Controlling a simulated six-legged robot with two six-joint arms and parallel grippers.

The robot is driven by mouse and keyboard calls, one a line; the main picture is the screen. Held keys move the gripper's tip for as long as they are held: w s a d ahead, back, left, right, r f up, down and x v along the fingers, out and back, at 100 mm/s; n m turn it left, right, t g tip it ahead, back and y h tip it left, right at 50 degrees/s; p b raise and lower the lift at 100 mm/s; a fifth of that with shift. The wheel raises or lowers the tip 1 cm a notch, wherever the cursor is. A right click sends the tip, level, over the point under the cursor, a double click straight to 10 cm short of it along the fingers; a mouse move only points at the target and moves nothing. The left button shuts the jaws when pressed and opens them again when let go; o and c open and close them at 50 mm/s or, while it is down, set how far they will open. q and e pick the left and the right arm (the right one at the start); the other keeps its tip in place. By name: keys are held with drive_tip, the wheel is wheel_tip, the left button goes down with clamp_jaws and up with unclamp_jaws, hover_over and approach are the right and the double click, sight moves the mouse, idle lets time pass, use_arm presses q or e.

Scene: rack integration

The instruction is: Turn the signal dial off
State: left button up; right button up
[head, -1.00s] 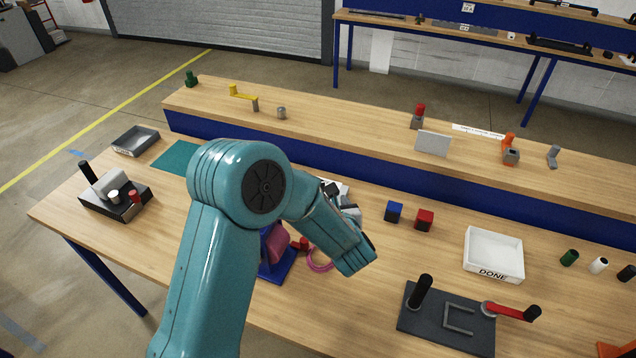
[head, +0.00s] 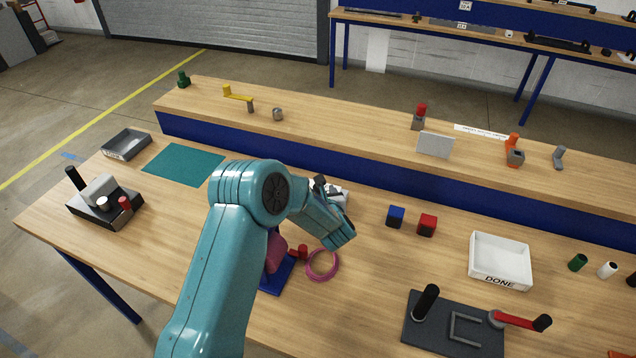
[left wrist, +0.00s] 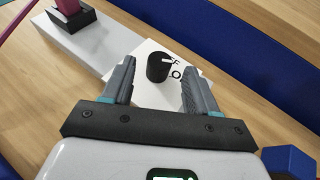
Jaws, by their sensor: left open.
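The signal dial (left wrist: 158,69) is a black round knob on a white plate (left wrist: 152,96) in the left wrist view. I cannot tell the exact setting. My left gripper (left wrist: 158,66) is open, with one grey finger on each side of the knob. Gaps show between fingers and knob, so it is not gripped. In the head view the white plate (head: 343,196) shows partly behind my left forearm, and the knob cannot be made out clearly.
A grey bar (left wrist: 80,42) with a red-handled dark block lies beside the plate. The raised shelf's blue face (head: 390,173) runs behind. The teal mat (head: 183,164) is clear.

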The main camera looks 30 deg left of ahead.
sight(318, 190)
use_arm(q)
drive_tip(key=x, duration=0.3)
drive_tip(key=shift+w+a+p, duration=0.25)
drive_tip(key=shift+w+p, duration=0.05)
drive_tip(key=shift+p, duration=0.05)
drive_tip(key=shift+w+a+f, duration=0.3)
drive_tip(key=shift+w, duration=0.05)
drive_tip(key=shift+s+r, duration=0.1)
drive_tip(key=shift+s, duration=0.05)
drive_tip(key=c, duration=1)
drive_tip(key=shift+o, duration=0.3)
drive_tip(key=shift+f+b, duration=0.2)
drive_tip(key=shift+b, duration=0.35)
drive_tip(key=n+g+y+b, duration=0.1)
drive_tip(key=n+g+b, duration=0.1)
drive_tip(key=n+b, duration=0.1)
drive_tip(key=n+g+y+b, duration=0.2)
drive_tip(key=g+b, duration=0.1)
drive_tip(key=b, duration=0.1)
drive_tip(key=shift+f+n+g+y+b, duration=0.15)
drive_tip(key=shift+n+g+y+b, duration=0.15)
drive_tip(key=shift+n+b, duration=0.1)
drive_tip(key=shift+r+n+g+y+b, duration=0.1)
drive_tip(key=shift+n+g+y+b, duration=0.05)
drive_tip(key=shift+n+g+b, duration=0.5)
drive_tip(key=shift+r+n+g+y+b, duration=0.15)
drive_tip(key=shift+n+g+b, duration=0.3)
drive_tip(key=shift+n+g, duration=0.4)
drive_tip(key=shift+r+g, duration=0.1)
drive_tip(key=shift+g, duration=0.3)
